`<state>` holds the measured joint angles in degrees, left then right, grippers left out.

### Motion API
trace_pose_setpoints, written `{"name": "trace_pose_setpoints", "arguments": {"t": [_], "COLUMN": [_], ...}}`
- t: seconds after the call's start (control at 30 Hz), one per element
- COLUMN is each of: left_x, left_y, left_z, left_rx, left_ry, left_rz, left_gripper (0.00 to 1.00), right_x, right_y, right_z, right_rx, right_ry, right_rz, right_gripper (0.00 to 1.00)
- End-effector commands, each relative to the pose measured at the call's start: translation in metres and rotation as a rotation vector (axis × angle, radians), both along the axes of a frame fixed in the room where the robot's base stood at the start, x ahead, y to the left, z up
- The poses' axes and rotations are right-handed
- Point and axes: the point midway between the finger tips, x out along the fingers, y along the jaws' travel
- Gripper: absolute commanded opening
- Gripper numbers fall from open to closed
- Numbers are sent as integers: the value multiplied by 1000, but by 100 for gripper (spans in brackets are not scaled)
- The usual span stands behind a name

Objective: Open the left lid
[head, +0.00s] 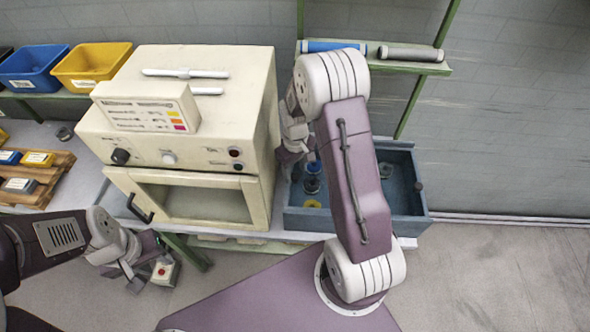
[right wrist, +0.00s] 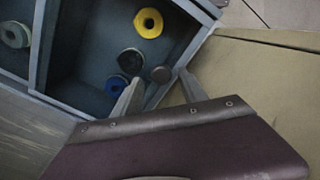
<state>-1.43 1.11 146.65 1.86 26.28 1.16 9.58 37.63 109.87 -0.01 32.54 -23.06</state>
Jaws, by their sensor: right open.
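A blue-grey box (head: 425,205) with an open top stands right of the cream oven. The right wrist view shows its divider (right wrist: 42,50) and spools inside: yellow (right wrist: 148,23), black (right wrist: 130,61) and blue (right wrist: 115,85). A round dark knob (right wrist: 160,74) shows near the box's edge. I cannot clearly make out a left lid. My right gripper (head: 291,160) is between oven and box; in its wrist view the open fingers (right wrist: 157,90) are spread on either side of the knob, apparently not gripping it. My left gripper (head: 143,268) is low at the left; its jaws are unclear.
The cream oven (head: 215,75) with a shut door rises close beside my right gripper. A small red-button box (head: 163,271) is beside my left gripper. Blue (head: 33,68) and yellow (head: 92,64) bins stand at the back left. A green-framed shelf (head: 425,68) holds rolls behind.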

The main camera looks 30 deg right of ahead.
Motion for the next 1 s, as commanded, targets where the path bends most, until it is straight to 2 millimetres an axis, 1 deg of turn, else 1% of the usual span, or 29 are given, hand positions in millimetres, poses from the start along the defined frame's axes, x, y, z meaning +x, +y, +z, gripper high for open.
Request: {"name": "trace_pose_setpoints", "arguments": {"t": [0.03,0.13,0.33,0.37,0.4,0.47,0.5,0.53,1.0], "left_x": [0,0,0,0,0,0,0,0,0], "left_y": [0,0,0,0,0,0,0,0,0], "left_z": [2,2,1,1,1,1,1,1,1], "left_rx": [0,0,0,0,0,0,0,0,0], "left_ry": [0,0,0,0,0,0,0,0,0], "left_rz": [0,0,0,0,0,0,0,0,0], "left_gripper": [36,36,36,36,36,36,36,36,36], "right_x": [-1,0,0,0,0,0,0,0,1], "right_y": [0,0,0,0,0,0,0,0,0], "right_z": [-4,-10,-11,-11,-11,-10,-10,-10,-10], "right_rx": [1,0,0,0,0,0,0,0,0], "right_ry": [2,0,-1,-1,-1,-1,-1,-1,-4], "right_rz": [0,0,0,0,0,0,0,0,0], "right_gripper": [50,50,50,47,36,19,8,0,0]}}
